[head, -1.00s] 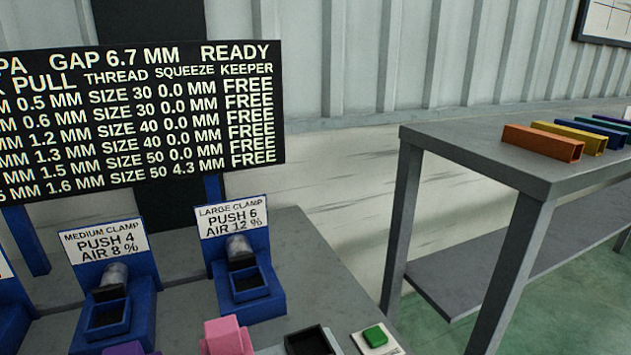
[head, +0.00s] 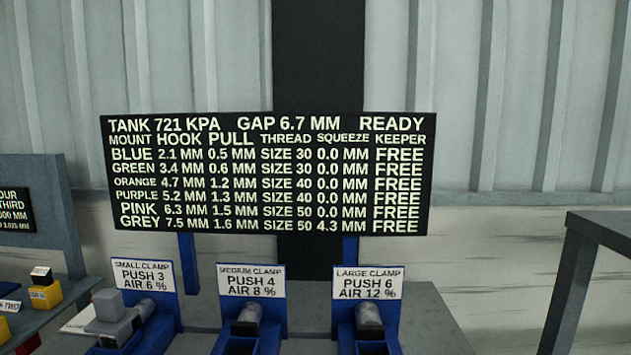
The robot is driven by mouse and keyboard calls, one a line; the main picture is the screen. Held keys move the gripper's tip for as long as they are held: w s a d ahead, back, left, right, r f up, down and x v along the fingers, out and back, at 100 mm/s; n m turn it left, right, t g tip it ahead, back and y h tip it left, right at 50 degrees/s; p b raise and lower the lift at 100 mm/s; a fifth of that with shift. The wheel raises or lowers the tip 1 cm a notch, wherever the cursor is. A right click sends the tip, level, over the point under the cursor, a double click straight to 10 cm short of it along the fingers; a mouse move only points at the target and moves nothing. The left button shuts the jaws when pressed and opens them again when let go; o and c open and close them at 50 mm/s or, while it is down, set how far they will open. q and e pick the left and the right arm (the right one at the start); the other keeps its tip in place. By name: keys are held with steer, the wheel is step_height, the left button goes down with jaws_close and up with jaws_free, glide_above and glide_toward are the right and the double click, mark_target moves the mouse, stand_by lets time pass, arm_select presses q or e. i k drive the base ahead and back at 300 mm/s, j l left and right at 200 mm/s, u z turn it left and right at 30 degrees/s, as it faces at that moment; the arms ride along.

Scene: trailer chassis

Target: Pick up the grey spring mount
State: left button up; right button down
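A grey stepped block (head: 112,322), which looks like the grey spring mount, sits in the small clamp (head: 155,310) at the lower left. The picture's bottom edge cuts off the lower part of this clamp. The medium clamp (head: 254,300) and large clamp (head: 368,300) stand to its right, each with a dark cylinder above its blue tray. The board (head: 265,175) behind them lists grey with hook 7.5 mm, pull 1.6 mm, size 50, squeeze 4.3 mm and keeper free. Neither of my grippers is in view.
A corrugated wall closes the back.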

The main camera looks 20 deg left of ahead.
mark_target(112, 323)
steer(key=u, duration=1.4)
